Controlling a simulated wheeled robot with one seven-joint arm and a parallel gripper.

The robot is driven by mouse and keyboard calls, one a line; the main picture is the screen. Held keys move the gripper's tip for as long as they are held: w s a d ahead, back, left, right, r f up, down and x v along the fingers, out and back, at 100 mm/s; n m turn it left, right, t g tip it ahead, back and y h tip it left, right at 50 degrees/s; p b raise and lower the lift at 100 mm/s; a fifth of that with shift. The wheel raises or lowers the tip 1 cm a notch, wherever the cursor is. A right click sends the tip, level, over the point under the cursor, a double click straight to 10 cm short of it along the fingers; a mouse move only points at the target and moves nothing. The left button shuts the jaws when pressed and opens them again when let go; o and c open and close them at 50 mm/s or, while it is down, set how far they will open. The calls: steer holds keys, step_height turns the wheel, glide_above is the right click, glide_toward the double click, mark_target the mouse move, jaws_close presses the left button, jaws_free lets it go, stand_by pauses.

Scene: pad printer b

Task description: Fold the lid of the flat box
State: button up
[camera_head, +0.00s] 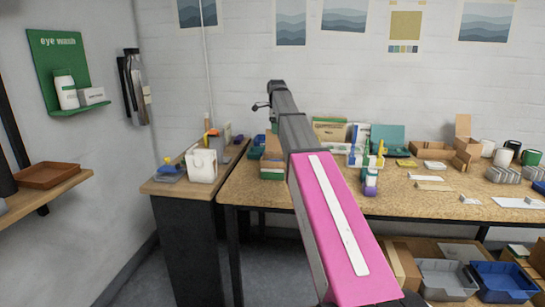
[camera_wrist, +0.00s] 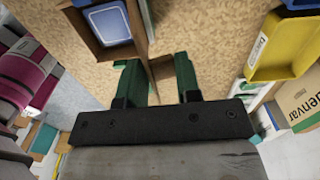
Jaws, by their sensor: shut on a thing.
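My gripper (camera_wrist: 157,65) shows in the wrist view with its two green fingers apart and a strip of brown cardboard (camera_wrist: 162,72) between them. I take it as shut on this strip. The strip lies just below an open brown cardboard box (camera_wrist: 138,22) with a blue and white piece inside. The strip may be this box's lid; where it joins is not clear. In the head view my arm hides the gripper. There, a brown cardboard panel (camera_head: 272,146) stands tilted left of my arm, above green containers.
A yellow bin (camera_wrist: 285,52) and a printed carton (camera_wrist: 303,100) are at the right in the wrist view. In the head view, bottles and an open teal case (camera_head: 388,136) stand right of my arm on the workbench (camera_head: 440,206).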

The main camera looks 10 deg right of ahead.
steer(key=shift+s+a+r+t, duration=0.1)
steer(key=shift+s+a+t, duration=0.05)
steer(key=shift+s+t, duration=0.25)
steer(key=shift+s+a+t+h, duration=0.15)
steer(key=shift+s+t+h, duration=0.15)
steer(key=shift+s+t, duration=0.45)
steer(key=shift+s+a+r+t, duration=0.15)
steer(key=shift+s+t, duration=0.05)
steer(key=shift+t, duration=0.15)
